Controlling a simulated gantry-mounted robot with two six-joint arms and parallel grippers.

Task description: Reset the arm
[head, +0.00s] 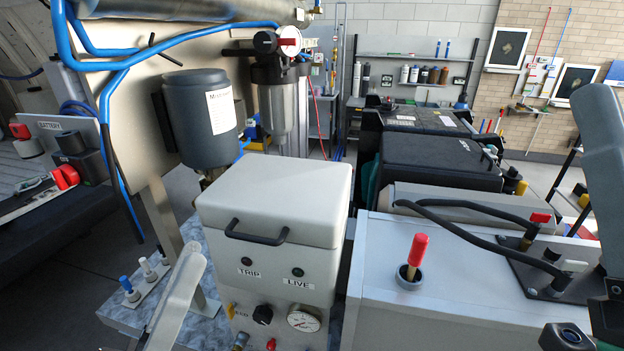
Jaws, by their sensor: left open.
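My left gripper (178,296) shows as a pale grey part at the lower left, beside the white box with the black handle (272,205). It is apart from the objects around it as far as I can see, and nothing shows held in it. Its jaws are largely cut off by the bottom edge. A pale grey link of my right arm (604,150) stands at the right edge. My right gripper does not show.
A red-topped post (417,252) stands in a round socket on the grey cabinet (385,320). Black hoses (470,222) arch over its right side. A dark tank (197,115), a filter bowl (277,110) and blue tubing (115,65) fill the upper left.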

